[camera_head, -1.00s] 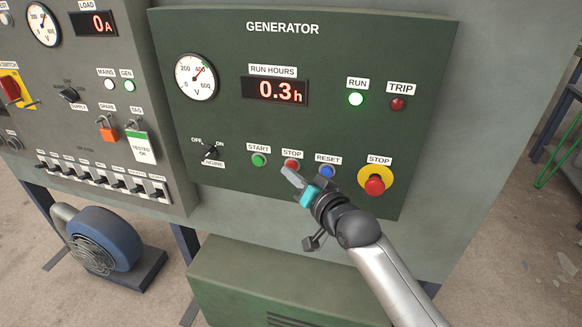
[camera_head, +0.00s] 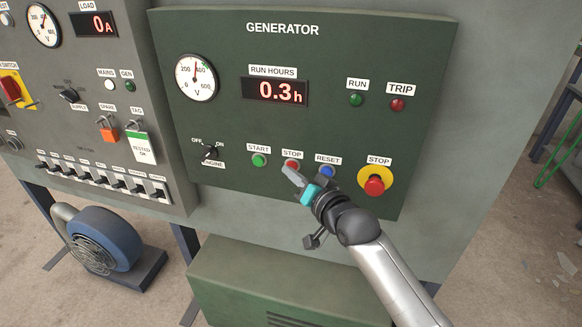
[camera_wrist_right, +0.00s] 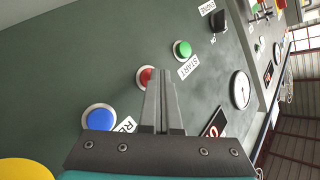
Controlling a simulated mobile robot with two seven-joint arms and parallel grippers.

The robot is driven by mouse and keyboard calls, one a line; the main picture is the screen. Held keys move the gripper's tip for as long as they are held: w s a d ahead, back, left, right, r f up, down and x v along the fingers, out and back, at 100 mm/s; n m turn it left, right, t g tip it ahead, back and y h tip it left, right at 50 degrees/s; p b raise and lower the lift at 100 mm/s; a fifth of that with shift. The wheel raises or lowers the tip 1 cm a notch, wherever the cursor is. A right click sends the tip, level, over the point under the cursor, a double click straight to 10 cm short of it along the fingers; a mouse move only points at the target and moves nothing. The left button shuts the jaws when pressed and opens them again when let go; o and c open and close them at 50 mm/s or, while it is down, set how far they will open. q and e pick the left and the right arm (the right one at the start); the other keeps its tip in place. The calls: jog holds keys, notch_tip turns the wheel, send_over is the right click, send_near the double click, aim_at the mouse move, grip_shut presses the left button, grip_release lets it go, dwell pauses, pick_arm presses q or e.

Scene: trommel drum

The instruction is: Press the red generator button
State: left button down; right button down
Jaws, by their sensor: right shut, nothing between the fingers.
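The green generator panel (camera_head: 300,215) carries a small red button (camera_head: 291,164) under a STOP label, between the green START button (camera_head: 259,160) and the blue RESET button (camera_head: 327,171). My right gripper (camera_head: 287,172) is shut and empty, its fingertips at the red button and partly covering it. In the right wrist view the fingertips (camera_wrist_right: 160,72) overlap the edge of the red button (camera_wrist_right: 145,77); whether they touch it I cannot tell. The RUN lamp (camera_head: 356,99) is unlit green. The TRIP lamp (camera_head: 397,104) is dark red. My left gripper is not in view.
A larger red mushroom STOP button (camera_head: 374,185) on a yellow disc sits to the right of RESET. An ENGINE switch (camera_head: 209,152) is left of START. A grey panel with switches (camera_head: 110,40) adjoins on the left. A blue blower (camera_head: 104,238) stands below.

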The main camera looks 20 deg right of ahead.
jog(key=shift+s+a+p, duration=0.4)
jog(key=shift+s+p, duration=0.25)
jog(key=s+a+p, duration=0.2)
jog(key=s+p, duration=0.1)
jog(key=s, duration=0.1)
jog(key=shift+s+a, duration=0.1)
jog(key=shift+a, duration=0.3)
dwell(0.5)
